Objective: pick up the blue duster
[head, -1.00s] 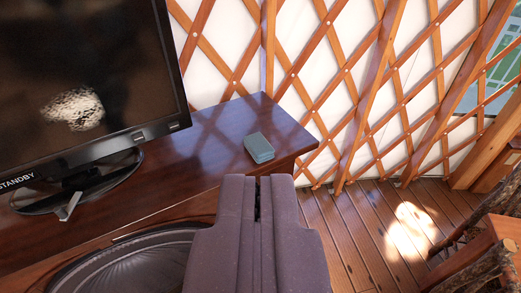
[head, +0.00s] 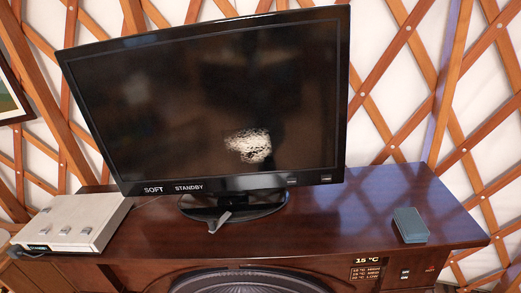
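A small blue-grey block (head: 410,225), which looks like the blue duster, lies flat on the right end of the dark wooden cabinet top (head: 330,222), near its front edge. Nothing covers it and nothing touches its sides.
A television (head: 215,105) on a stand (head: 232,207) fills the cabinet's middle, left of the block. A pale box (head: 72,222) sits at the left end. The cabinet front has a dark oval grille (head: 240,283) and a temperature panel (head: 366,272). A lattice wall (head: 400,90) stands behind.

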